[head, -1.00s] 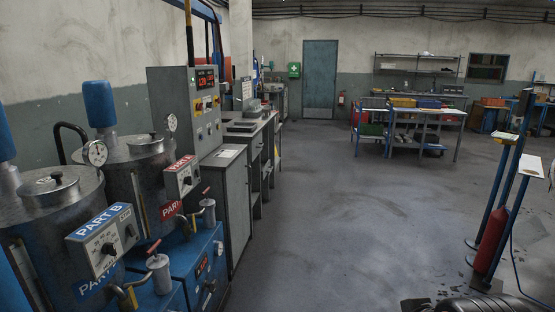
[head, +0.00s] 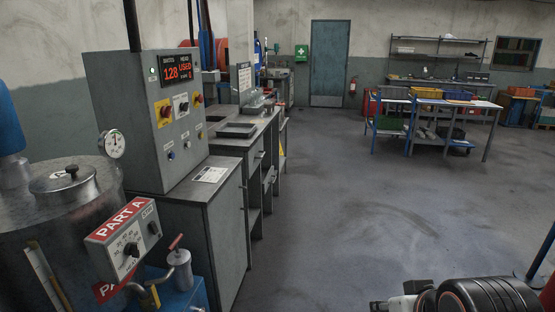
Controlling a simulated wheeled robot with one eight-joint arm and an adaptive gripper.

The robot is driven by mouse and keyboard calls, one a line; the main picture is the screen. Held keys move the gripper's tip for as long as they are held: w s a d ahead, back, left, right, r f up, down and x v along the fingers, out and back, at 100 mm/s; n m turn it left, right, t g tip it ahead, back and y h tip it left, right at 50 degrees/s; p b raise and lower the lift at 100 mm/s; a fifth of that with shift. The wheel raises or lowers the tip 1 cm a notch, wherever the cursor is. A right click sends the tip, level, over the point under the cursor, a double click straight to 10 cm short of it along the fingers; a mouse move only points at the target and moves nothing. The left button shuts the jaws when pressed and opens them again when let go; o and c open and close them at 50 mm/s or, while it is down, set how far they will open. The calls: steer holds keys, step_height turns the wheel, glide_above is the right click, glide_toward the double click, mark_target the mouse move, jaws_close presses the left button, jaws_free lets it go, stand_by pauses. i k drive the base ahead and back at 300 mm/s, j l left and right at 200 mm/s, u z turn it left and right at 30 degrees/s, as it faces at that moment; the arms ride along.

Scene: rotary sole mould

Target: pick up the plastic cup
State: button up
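I cannot make out a plastic cup in the head view. Part of my arm, with my gripper (head: 398,303), shows at the bottom right edge. The gripper is cut off by the frame, so its fingers cannot be read. Nothing graspable is seen near it except bare floor.
A grey control cabinet (head: 180,125) and the Part A tank (head: 70,215) stand close on the left. A grey bench (head: 245,140) with trays runs beyond them. A table (head: 475,103) with coloured bins stands at the back right. The floor (head: 340,210) between is clear.

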mark_target(268, 105)
steer(key=i, duration=4.3)
steer(key=i+j+z, duration=0.2)
steer(key=i, duration=0.65)
steer(key=l, duration=0.1)
